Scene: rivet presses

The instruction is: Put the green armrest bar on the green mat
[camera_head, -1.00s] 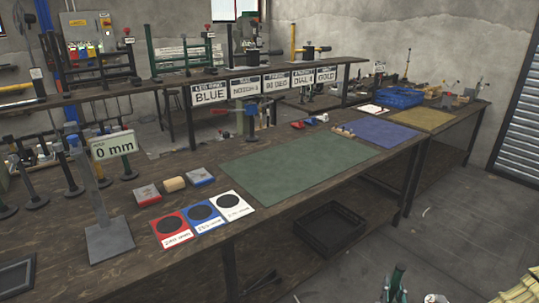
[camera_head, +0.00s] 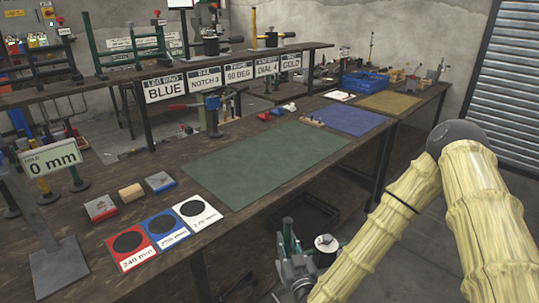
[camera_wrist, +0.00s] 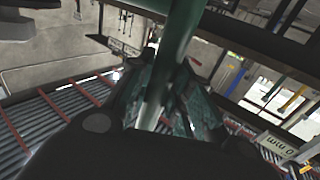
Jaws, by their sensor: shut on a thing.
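The green mat (camera_head: 240,172) lies flat and bare on the long wooden workbench, in the middle of the head view. My gripper (camera_head: 290,252) is at the lower middle of that view, in front of the bench's near edge and off the mat. It is shut on the green armrest bar (camera_head: 288,232), whose short dark green end stands up there. In the wrist view the green bar (camera_wrist: 183,30) runs up from between the dark fingers (camera_wrist: 165,100). The fingers and arm hide much of the bar, so its full length cannot be seen.
Red, blue and white label cards (camera_head: 163,232) lie left of the mat, with small blocks (camera_head: 131,192) behind them. A blue mat (camera_head: 345,119) and an olive mat (camera_head: 388,103) lie farther right. A 0 mm sign stand (camera_head: 58,262) is at left. A dark crate (camera_head: 312,208) sits below the bench.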

